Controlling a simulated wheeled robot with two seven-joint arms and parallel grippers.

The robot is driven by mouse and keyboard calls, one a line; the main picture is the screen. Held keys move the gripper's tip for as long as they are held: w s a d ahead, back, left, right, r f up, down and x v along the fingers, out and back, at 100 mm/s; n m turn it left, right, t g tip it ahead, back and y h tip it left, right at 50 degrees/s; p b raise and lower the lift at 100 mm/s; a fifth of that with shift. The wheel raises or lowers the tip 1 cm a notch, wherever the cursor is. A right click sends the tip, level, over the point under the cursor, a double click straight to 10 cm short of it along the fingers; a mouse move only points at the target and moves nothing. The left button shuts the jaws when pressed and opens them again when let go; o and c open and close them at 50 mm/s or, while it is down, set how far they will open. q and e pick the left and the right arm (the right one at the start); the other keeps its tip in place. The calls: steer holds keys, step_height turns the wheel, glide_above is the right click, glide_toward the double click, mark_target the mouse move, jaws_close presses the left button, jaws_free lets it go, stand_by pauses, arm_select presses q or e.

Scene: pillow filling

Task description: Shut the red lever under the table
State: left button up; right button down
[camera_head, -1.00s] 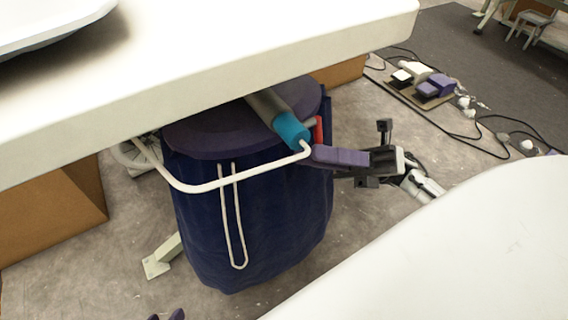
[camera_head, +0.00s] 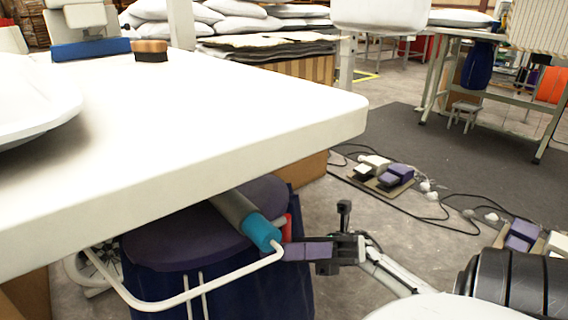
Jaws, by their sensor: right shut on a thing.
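The red lever (camera_head: 288,225) shows as a short red piece under the front edge of the white table (camera_head: 250,125), just right of the turquoise end (camera_head: 261,233) of a grey tube. My right gripper (camera_head: 290,251), with purple fingers, comes in from the right. Its fingertips are at the lower part of the red lever and are shut on it. The fingers hide the lever's lower end. My left gripper is not in view.
A white bent bar (camera_head: 185,297) runs in front of the dark blue bag (camera_head: 265,290) under the table. Foot pedals (camera_head: 385,172) and cables lie on the floor to the right. A blue block (camera_head: 90,50) and a brush (camera_head: 150,51) lie on the table.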

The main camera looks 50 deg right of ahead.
steer(key=shift+w+d+r, duration=0.2)
steer(key=shift+d, duration=0.05)
steer(key=c, duration=1.7)
jaws_free()
steer(key=shift+o, duration=0.4)
steer(key=shift+a, duration=0.1)
steer(key=shift+f, duration=0.15)
steer(key=v, duration=1)
steer(key=shift+b, duration=0.45)
steer(key=shift+s, duration=0.1)
